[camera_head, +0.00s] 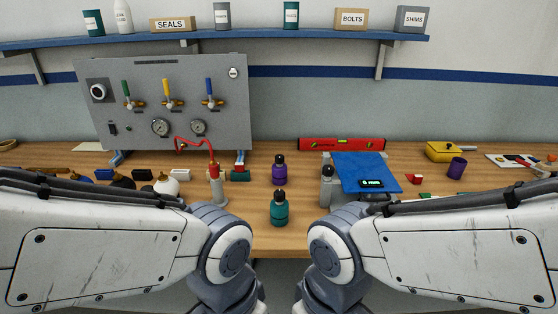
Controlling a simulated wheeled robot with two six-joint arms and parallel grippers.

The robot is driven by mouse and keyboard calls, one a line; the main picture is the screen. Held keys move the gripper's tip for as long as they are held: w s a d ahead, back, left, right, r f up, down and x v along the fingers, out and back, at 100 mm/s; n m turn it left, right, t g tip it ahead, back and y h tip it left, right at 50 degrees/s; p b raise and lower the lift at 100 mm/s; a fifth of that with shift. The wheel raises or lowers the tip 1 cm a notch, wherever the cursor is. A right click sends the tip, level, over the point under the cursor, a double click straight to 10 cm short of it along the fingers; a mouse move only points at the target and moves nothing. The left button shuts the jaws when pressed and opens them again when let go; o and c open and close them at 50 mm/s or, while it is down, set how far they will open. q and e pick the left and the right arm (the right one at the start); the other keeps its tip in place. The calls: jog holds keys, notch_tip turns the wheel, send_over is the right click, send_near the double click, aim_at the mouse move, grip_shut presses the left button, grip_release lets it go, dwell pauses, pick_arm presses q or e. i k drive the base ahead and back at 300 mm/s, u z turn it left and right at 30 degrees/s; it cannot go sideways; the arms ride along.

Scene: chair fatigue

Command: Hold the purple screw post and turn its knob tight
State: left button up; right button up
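The purple screw post (280,174) stands upright near the middle of the workbench, with a dark knob (279,159) on top. I cannot tell how tight the knob is. A similar teal post (279,211) with a dark top stands in front of it, closer to the bench's front edge. Both my arms come in from the sides and bend downward at the lower middle of the view. Neither gripper shows, and nothing visible touches the purple post.
A grey post (326,188) stands right of the purple one, beside a blue sheet (365,170). A red level (341,144) lies behind. A valve panel (172,104) stands at the back left. A yellow box (443,151) and purple cup (457,168) are at right.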

aim_at(279, 158)
jog(key=i, duration=0.95)
